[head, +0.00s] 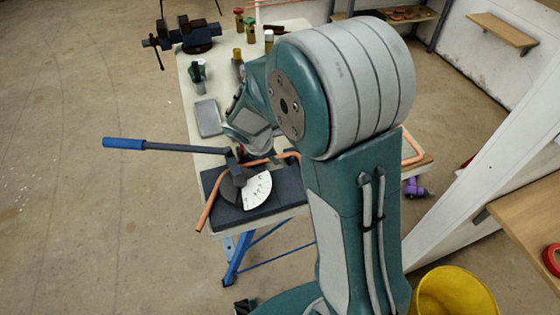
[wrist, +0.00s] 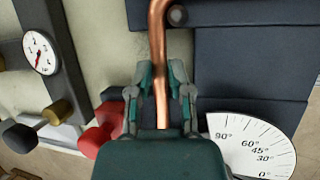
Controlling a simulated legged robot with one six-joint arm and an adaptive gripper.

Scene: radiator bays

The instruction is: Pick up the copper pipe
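The copper pipe (head: 205,208) runs bent across the dark pipe bender (head: 262,212) at the near end of the workbench. In the wrist view the copper pipe (wrist: 158,25) comes down from the top edge and passes between the two fingers of my gripper (wrist: 161,75). The fingers lie close along both sides of the pipe and look shut on it. The pipe's lower end is hidden by my gripper's body. In the head view my arm covers part of the pipe and most of the gripper.
The bender's blue-tipped lever (head: 170,147) sticks out left, and its white angle scale (wrist: 250,145) lies right of the gripper. A gauge (wrist: 40,52) and a red knob (wrist: 100,137) are to the left. A vise (head: 195,35) stands at the far end. A yellow bucket (head: 455,292) is at lower right.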

